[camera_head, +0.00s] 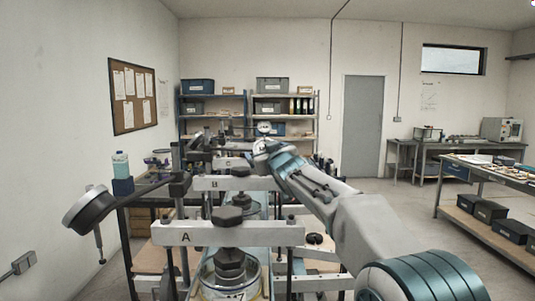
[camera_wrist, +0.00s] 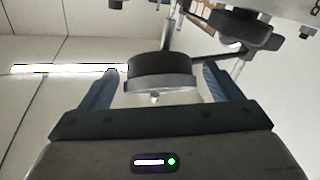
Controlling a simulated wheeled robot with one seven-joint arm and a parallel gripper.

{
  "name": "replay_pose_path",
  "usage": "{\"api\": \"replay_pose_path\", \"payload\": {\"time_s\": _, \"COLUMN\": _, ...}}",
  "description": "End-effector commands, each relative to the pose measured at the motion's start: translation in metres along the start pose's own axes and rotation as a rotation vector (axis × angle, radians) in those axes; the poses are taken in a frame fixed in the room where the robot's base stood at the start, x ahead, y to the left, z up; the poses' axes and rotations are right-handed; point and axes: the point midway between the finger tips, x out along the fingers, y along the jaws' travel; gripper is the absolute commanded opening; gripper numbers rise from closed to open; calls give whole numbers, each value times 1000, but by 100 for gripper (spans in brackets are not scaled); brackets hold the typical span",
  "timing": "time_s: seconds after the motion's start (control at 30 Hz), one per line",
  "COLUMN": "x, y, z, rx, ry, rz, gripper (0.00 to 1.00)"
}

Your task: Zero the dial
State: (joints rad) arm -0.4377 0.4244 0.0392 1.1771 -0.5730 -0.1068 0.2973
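Lever frames stand in a row, with grey crossbars marked A (camera_head: 186,238), B (camera_head: 215,184) and C (camera_head: 228,163). A small pale round face, perhaps the dial (camera_head: 264,127), shows beyond them; its reading is too small to tell. My gripper (camera_head: 261,146) is at the far end of the row, mostly hidden by my arm. In the wrist view, my gripper (camera_wrist: 158,85) is open, its blue fingers apart on either side of a dark round part with a silver band (camera_wrist: 160,83). Gaps show on both sides, and I see no contact.
Shelves (camera_head: 247,108) and a grey door (camera_head: 363,125) are at the back. Floor is clear between the frames and the right-hand table (camera_head: 490,172).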

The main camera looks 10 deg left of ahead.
Motion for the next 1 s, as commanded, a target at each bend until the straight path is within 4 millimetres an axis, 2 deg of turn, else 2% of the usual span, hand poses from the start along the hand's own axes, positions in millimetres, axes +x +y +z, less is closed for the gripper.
{"api": "replay_pose_path", "payload": {"time_s": 0.17, "x": -6, "y": 0, "z": 1, "rx": 0, "ry": 0, "rz": 0, "gripper": 85}}
{"api": "replay_pose_path", "payload": {"time_s": 0.27, "x": -17, "y": 0, "z": 2, "rx": 0, "ry": 1, "rz": 0, "gripper": 85}}
{"api": "replay_pose_path", "payload": {"time_s": 0.8, "x": -108, "y": 1, "z": 1, "rx": -1, "ry": 0, "rz": 2, "gripper": 85}}
{"api": "replay_pose_path", "payload": {"time_s": 1.0, "x": -130, "y": 1, "z": 0, "rx": -1, "ry": 0, "rz": 1, "gripper": 85}}
